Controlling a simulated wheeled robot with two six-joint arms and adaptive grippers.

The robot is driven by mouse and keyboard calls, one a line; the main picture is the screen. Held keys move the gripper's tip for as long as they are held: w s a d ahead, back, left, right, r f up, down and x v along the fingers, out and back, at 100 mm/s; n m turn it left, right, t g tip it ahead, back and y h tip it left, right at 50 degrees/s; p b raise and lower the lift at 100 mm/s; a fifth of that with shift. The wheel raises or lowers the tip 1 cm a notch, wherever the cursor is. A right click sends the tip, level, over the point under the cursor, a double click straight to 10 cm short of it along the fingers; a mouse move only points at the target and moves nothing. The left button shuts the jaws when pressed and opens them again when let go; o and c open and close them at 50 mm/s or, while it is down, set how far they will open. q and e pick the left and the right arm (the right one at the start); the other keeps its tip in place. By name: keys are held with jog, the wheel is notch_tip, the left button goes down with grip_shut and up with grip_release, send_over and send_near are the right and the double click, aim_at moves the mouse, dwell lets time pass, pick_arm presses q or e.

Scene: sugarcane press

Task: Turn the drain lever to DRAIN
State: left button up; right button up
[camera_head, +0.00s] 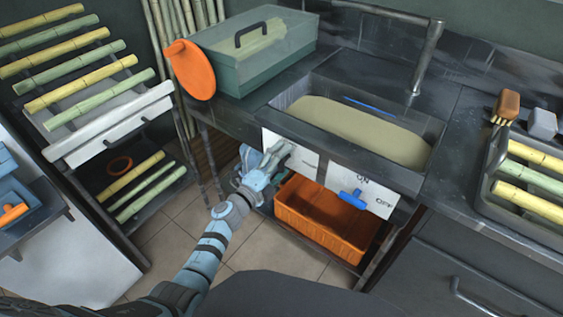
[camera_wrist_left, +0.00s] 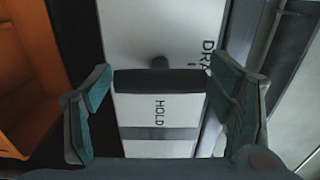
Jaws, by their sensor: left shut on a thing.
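The drain lever (camera_wrist_left: 160,80) shows in the left wrist view as a black bar on a small round shaft, in front of a white panel (camera_wrist_left: 150,30). The word HOLD is printed near the bar, and a partly hidden word starting DRA is to its right. My left gripper (camera_wrist_left: 160,92) is shut on the lever, one green-padded finger at each end of the bar. In the head view my left gripper (camera_head: 268,172) is at the left part of the white panel under the sink (camera_head: 437,128), where it hides the lever.
A blue tap handle (camera_head: 352,199) with ON and OFF marks sits on the panel's right part. An orange crate (camera_head: 325,222) stands below the panel. The sink holds tan liquid. A rack of cane (camera_head: 75,75) stands left; a tray (camera_head: 500,205) of cane lies right.

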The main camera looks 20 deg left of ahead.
pick_arm(q)
jog(key=shift+m, duration=0.3)
jog(key=o, duration=1.1)
jog(key=shift+o, duration=0.2)
jog(key=shift+s, duration=0.1)
jog(key=v, duration=1.2)
